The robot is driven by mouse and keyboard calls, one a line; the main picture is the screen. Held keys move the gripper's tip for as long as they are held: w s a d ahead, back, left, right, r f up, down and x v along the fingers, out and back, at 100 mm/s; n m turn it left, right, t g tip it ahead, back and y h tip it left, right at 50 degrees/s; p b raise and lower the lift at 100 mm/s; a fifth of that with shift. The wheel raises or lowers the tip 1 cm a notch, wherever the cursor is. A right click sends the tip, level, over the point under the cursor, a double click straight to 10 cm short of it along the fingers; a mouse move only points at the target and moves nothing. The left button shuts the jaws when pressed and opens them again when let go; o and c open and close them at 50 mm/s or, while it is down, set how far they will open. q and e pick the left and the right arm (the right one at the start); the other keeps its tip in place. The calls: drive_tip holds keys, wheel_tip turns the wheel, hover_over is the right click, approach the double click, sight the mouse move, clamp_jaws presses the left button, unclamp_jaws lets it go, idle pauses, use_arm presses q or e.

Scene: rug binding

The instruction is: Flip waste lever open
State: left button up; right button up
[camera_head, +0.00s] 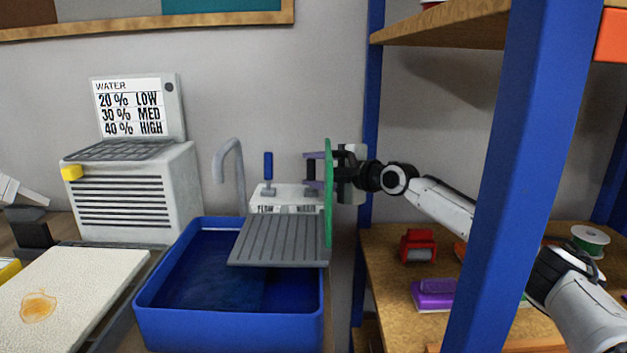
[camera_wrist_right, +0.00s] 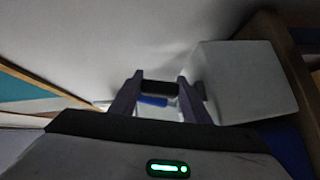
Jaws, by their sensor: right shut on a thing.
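A white box (camera_head: 285,194) with printed labels stands behind the blue basin. A blue lever (camera_head: 268,170) stands upright on its left side. A black-handled lever (camera_head: 311,172) stands upright on its right side, above a label that is partly hidden. My right gripper (camera_head: 313,170) reaches in from the right, its purple fingers around the black handle. In the right wrist view, the fingers (camera_wrist_right: 158,97) are closed on the black handle (camera_wrist_right: 159,88), with the blue lever (camera_wrist_right: 153,100) beyond.
A thin green disc (camera_head: 328,192) stands edge-on beside my right gripper. A grey ribbed tray (camera_head: 282,240) spans the blue basin (camera_head: 228,325), near a grey faucet (camera_head: 229,165). A blue shelf post (camera_head: 515,150) crosses in front of my right arm. A pale box (camera_wrist_right: 245,80) is close right.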

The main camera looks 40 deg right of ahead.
drive_tip(key=s+n+t+b, duration=0.1)
drive_tip(key=b, duration=0.3)
drive_tip(key=shift+a+f+t+b, duration=0.3)
drive_tip(key=shift+a+f+b, duration=0.05)
drive_tip(key=shift+a+f, duration=0.05)
drive_tip(key=shift+a+n+t+b, duration=0.1)
drive_tip(key=shift+n+t+b, duration=0.2)
drive_tip(key=shift+n+b, duration=0.25)
drive_tip(key=shift+s+a+r+n+t+b, duration=0.35)
drive_tip(key=shift+n+t+b, duration=0.25)
drive_tip(key=shift+b, duration=0.3)
use_arm(q)
drive_tip(key=shift+w+d+f, duration=0.1)
drive_tip(key=shift+w+f, duration=0.05)
drive_tip(key=shift+f, duration=0.8)
drive_tip(key=shift+w+d+f, duration=0.1)
drive_tip(key=shift+f, duration=0.9)
drive_tip(key=shift+w+d+f, duration=0.1)
drive_tip(key=shift+w+f, duration=0.05)
drive_tip(key=shift+f, duration=0.8)
use_arm(e)
drive_tip(key=shift+s+a+n+t+y, duration=0.15)
drive_tip(key=shift+s+n+t+y, duration=0.15)
drive_tip(key=shift+n, duration=0.15)
drive_tip(key=o, duration=1.2)
use_arm(q)
drive_tip(key=shift+s, duration=0.1)
